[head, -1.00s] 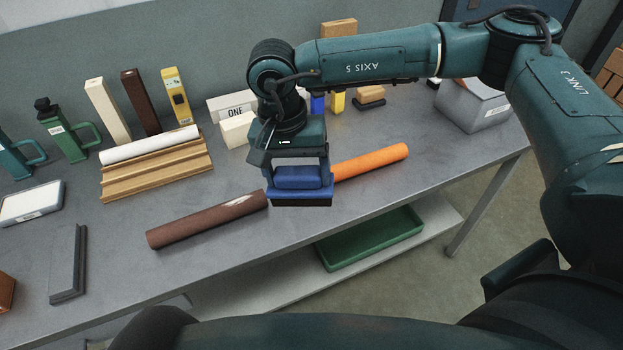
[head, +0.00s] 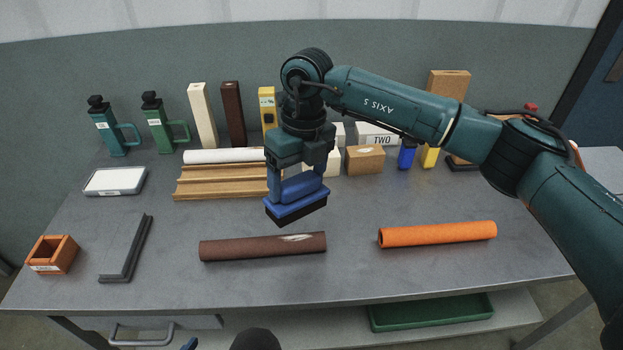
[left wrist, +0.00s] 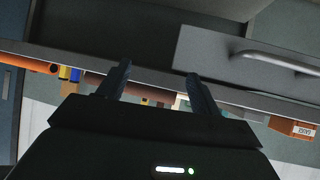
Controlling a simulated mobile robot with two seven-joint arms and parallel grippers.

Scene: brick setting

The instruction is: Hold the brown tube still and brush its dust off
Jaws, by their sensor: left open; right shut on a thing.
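The brown tube (head: 240,249) lies lengthwise near the table's front edge, with a pale dust patch (head: 295,237) on top towards its right end. My right gripper (head: 303,165) points down, shut on a blue brush (head: 297,192). The brush's dark bristles (head: 300,210) are above and behind the tube's right part, apart from it in the picture. My left gripper (left wrist: 158,85) shows in the left wrist view with its two fingers apart and nothing between them. It is low by the table's front edge, not on the tube; its fingers are not clearly seen in the head view.
An orange tube (head: 440,234) lies to the right. A wooden grooved rack (head: 215,188) with a white tube (head: 222,155) is behind. A drawer handle (left wrist: 280,58) juts below the tabletop. Table around the brown tube is clear.

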